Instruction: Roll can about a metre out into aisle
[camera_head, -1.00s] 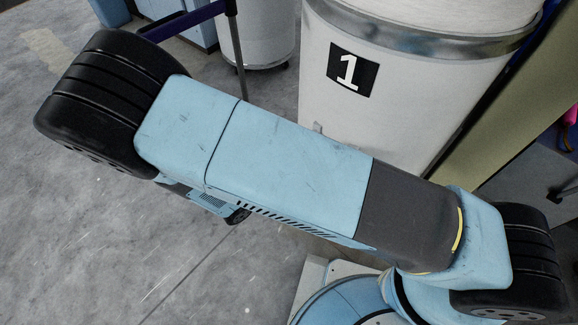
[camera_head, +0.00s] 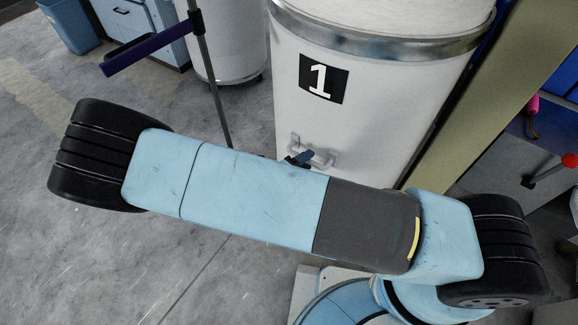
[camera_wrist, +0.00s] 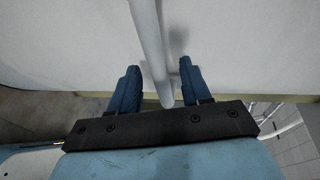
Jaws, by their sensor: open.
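The white can (camera_head: 400,105) with a metal rim band and a black "1" label stands upright beyond my arm. A pale grey handle (camera_head: 325,160) sticks out from its side below the label. My gripper (camera_head: 300,158) is at the left part of this handle, with only a dark blue finger showing past my arm. In the wrist view, my gripper (camera_wrist: 159,68) is open, its two blue fingers on either side of the handle bar (camera_wrist: 150,45). Gaps show between bar and fingers, and the can's wall (camera_wrist: 60,45) fills the view ahead. The can's foot is hidden behind my arm.
A blue cabinet and blue bin (camera_head: 68,25) are further left. An olive panel (camera_head: 490,110) flanks the can's right. Grey floor (camera_head: 100,260) at left is open.

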